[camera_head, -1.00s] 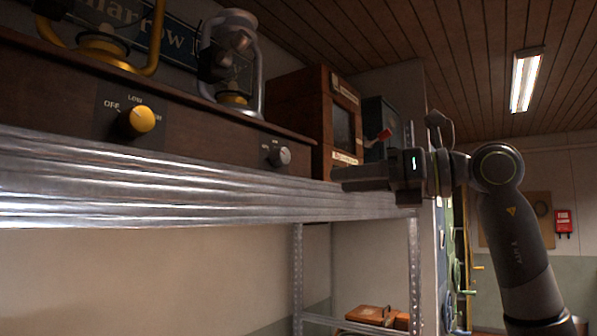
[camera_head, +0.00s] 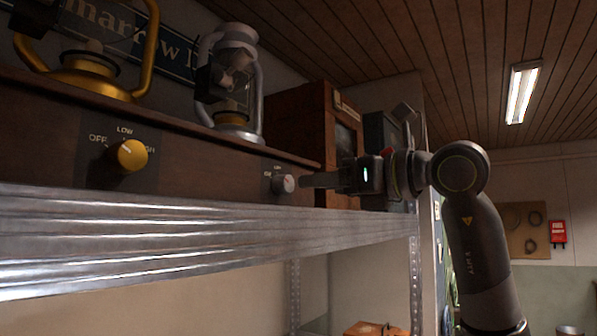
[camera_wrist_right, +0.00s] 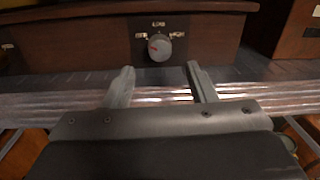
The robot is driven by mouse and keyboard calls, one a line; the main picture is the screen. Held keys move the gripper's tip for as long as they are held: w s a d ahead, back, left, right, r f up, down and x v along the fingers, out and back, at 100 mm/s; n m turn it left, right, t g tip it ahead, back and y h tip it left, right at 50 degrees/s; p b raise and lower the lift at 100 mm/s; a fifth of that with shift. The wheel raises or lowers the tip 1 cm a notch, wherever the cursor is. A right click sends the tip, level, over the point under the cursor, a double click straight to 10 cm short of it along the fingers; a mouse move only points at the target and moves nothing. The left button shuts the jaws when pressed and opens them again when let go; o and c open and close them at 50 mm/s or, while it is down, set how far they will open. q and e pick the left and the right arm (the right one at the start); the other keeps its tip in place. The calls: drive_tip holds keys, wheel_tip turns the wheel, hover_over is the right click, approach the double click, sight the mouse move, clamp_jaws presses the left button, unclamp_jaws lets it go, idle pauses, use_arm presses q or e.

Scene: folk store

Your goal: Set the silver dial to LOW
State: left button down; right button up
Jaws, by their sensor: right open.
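The silver dial (camera_head: 284,184) is on the front of a dark wooden box, on a small dark plate with OFF, LOW and HIGH marks. My left gripper is not in view.
A yellow dial (camera_head: 132,155) is on the same box (camera_head: 200,150) to the left. A gold lantern (camera_head: 95,75) and a silver lantern (camera_head: 236,85) stand on top. A metal shelf edge (camera_head: 200,235) runs below. A wooden cabinet (camera_head: 300,110) stands behind my gripper.

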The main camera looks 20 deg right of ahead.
sight(289, 185)
drive_tip(key=p+x, duration=0.1)
drive_tip(key=x, duration=0.3)
drive_tip(key=shift+w+a+r+p, duration=0.1)
drive_tip(key=shift+r+p, duration=0.05)
drive_tip(key=shift+p, duration=0.15)
drive_tip(key=shift+w+a, duration=0.4)
drive_tip(key=shift+w, duration=0.15)
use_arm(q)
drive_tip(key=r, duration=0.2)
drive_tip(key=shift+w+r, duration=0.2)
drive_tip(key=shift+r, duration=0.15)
use_arm(e)
drive_tip(key=shift+d, duration=0.1)
drive_tip(key=shift+c, duration=0.4)
drive_tip(key=c, duration=0.9)
